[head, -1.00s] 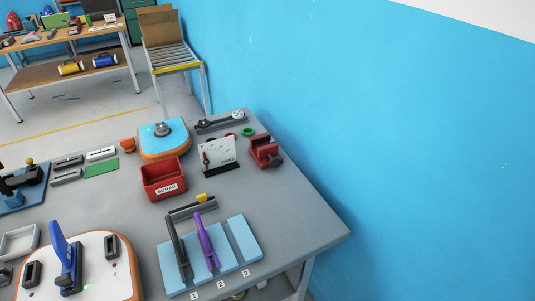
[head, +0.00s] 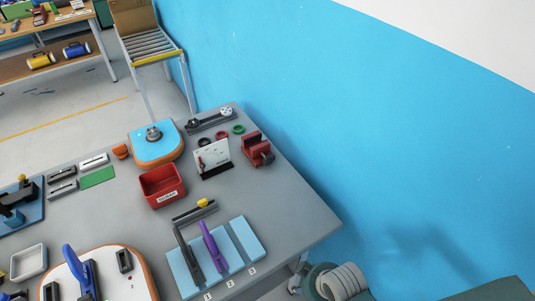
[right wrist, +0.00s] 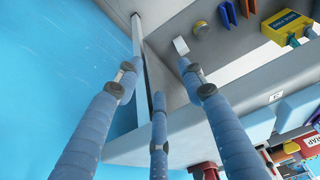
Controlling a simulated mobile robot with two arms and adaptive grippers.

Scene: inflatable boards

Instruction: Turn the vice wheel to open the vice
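The red vice (head: 256,148) stands on the grey bench near its right edge, by the blue wall. Its dark wheel (head: 267,159) is on the side facing the bench's right edge. The jaw gap is too small to judge. My right gripper (right wrist: 160,82) shows in the right wrist view with its blue fingers spread and nothing between them. It is apart from the vice. A red part at the bottom of that view may be the vice, but I cannot tell. My left gripper is not in view.
Left of the vice stand a white panel (head: 213,155) and a red scrap bin (head: 161,184). A blue slotted board (head: 246,238) with a purple-handled tool (head: 213,247) is nearer. The blue wall (head: 370,130) runs along the right. The bench surface below the vice is clear.

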